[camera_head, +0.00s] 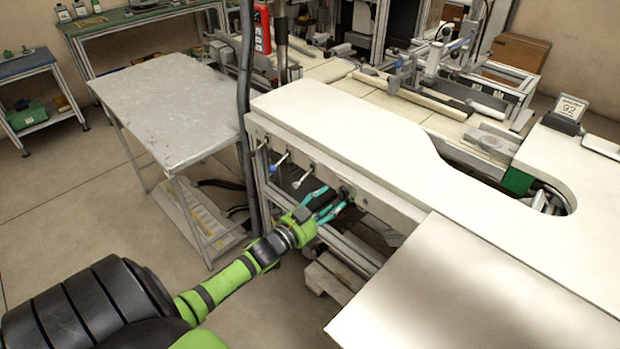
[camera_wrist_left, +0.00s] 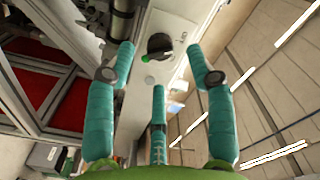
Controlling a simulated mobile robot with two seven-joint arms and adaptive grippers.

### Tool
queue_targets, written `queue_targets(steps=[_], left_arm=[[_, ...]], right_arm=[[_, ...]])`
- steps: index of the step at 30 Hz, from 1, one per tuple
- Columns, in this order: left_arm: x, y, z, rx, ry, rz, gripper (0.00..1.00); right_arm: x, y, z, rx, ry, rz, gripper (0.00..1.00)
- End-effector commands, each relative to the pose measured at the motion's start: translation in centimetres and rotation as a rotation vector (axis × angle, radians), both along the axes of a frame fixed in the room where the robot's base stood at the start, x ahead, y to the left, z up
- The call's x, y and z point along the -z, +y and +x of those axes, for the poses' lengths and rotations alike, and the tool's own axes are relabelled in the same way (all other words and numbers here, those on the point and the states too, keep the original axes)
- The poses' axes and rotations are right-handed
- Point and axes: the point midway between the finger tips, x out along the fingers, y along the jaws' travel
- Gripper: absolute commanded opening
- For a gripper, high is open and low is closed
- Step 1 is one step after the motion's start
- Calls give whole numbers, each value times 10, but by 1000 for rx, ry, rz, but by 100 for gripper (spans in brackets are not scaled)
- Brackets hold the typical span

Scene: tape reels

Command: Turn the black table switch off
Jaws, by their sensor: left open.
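The black table switch (camera_wrist_left: 160,46) is a round dark knob with a green mark, set on the white side panel of the table. It shows between and beyond my fingertips in the left wrist view. In the head view the black switch (camera_head: 345,190) is small and partly hidden by my fingers. My left gripper (camera_head: 333,201) has teal fingers and is close in front of the switch. In the wrist view my left gripper (camera_wrist_left: 160,66) is open with nothing between its fingers; a gap to the knob seems to remain. My right gripper is not in view.
The white table (camera_head: 330,115) has several hooks or tools along its front panel, left of the switch. A grey metal table (camera_head: 165,100) stands to the left, with a dark vertical post (camera_head: 245,70) beside it. The floor at the lower left is open.

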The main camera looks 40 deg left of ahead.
Motion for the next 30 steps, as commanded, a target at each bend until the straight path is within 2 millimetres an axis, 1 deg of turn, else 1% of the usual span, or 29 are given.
queue_targets(steps=[1, 6, 9, 12, 15, 18, 30], left_arm=[[2, 1, -13, 0, 4, -1, 54], [1, 4, -46, -1, 4, -1, 54], [1, 5, -62, -1, 2, -1, 54], [1, 6, -74, -1, 2, -1, 54], [0, 7, -80, -1, 0, -1, 54], [-1, 7, -83, -1, -1, -1, 54], [-1, 7, -83, -1, -1, -1, 54]], right_arm=[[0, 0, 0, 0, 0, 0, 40], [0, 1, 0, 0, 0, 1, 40], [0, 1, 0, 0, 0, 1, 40], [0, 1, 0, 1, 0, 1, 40], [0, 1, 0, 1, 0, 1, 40], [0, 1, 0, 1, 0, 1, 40], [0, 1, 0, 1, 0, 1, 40]])
